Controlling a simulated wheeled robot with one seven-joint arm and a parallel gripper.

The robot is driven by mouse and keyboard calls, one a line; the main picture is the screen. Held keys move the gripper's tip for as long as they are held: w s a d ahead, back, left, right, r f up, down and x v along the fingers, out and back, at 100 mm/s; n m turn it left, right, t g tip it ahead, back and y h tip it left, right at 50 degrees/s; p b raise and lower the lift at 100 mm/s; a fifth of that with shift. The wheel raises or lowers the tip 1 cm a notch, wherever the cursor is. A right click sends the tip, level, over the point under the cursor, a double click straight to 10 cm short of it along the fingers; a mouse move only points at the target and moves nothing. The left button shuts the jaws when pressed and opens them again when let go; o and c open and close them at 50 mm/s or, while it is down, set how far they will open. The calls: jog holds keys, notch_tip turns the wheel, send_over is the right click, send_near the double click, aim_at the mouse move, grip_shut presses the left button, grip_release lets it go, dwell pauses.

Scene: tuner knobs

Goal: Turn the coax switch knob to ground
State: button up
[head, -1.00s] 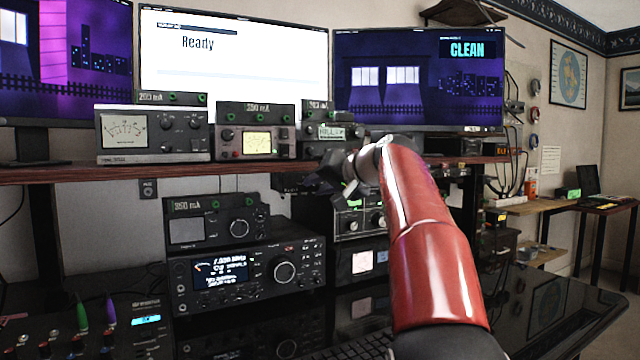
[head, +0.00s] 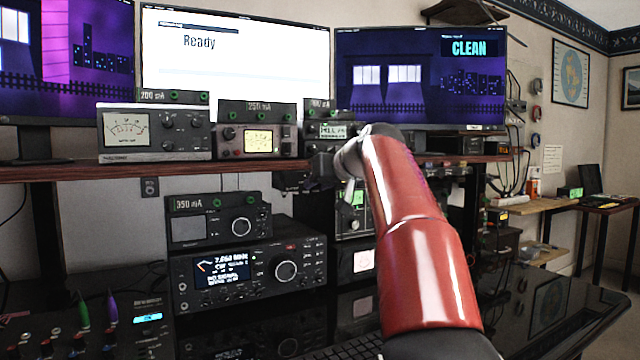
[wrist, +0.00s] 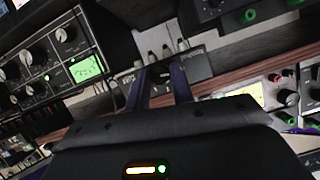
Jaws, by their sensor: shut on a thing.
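The coax switch appears in the wrist view as a small grey box (wrist: 197,68) with several connectors along its upper edge. My gripper (wrist: 160,73) has its two dark fingers at this box, shut on a small dark knob between the fingertips. The knob is mostly hidden, and its pointer and the position markings cannot be read. In the head view my gripper (head: 324,166) is at the shelf edge, at the end of my red arm. The arm and gripper hide the switch there.
A wooden shelf (head: 70,172) carries several meters and radios close to my gripper. A large black transceiver (head: 250,274) stands below on the desk. A green-lit tuner (wrist: 86,68) is at the left in the wrist view. The right monitor (head: 415,80) reads CLEAN.

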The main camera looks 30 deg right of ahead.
jog(key=shift+f, duration=0.15)
jog(key=o, duration=1)
jog(key=shift+s, duration=0.1)
jog(key=v, duration=0.7)
jog(key=shift+s+r+b, duration=0.25)
jog(key=shift+b, duration=0.15)
